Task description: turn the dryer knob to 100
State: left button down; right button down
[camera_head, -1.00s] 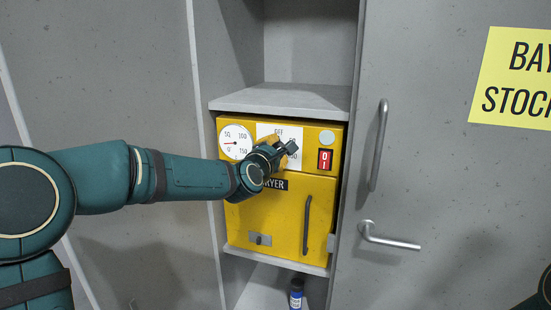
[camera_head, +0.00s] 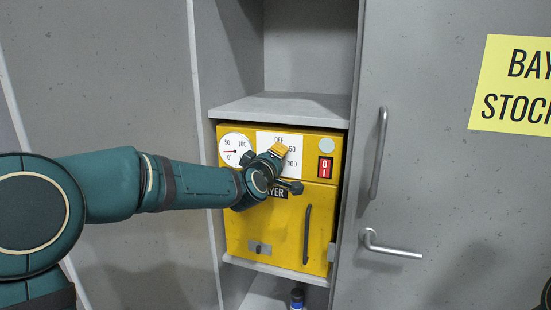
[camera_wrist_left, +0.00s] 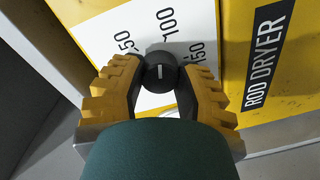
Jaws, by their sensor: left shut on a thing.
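The yellow rod dryer (camera_head: 275,225) stands in a grey cabinet bay. Its black knob (camera_wrist_left: 160,72) shows in the left wrist view between the two yellow fingers of my left gripper (camera_wrist_left: 160,85). The white scale plate (camera_head: 265,141) around the knob carries the marks OFF, 50, 100 and 150; in the wrist view 100 is just above the knob, 50 left and 150 right. A short white mark shows on the knob, but I cannot tell which number it points to. In the head view my left gripper (camera_head: 275,170) covers the knob. My right gripper is out of view.
A round gauge (camera_head: 236,151) is left of the scale plate, and a red switch (camera_head: 325,167) and pale button (camera_head: 327,145) are right of it. A shelf (camera_head: 285,106) lies above the dryer. A grey cabinet door (camera_head: 450,180) with handles is at right.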

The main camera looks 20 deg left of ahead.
pick_arm(q)
jog(key=shift+r+m, duration=0.2)
jog(key=shift+m, duration=0.9)
jog(key=c, duration=0.5)
grip_release()
jog(key=shift+f, duration=0.1)
jog(key=shift+c, duration=0.2)
jog(key=s, duration=1.2)
jog(key=shift+r, duration=0.25)
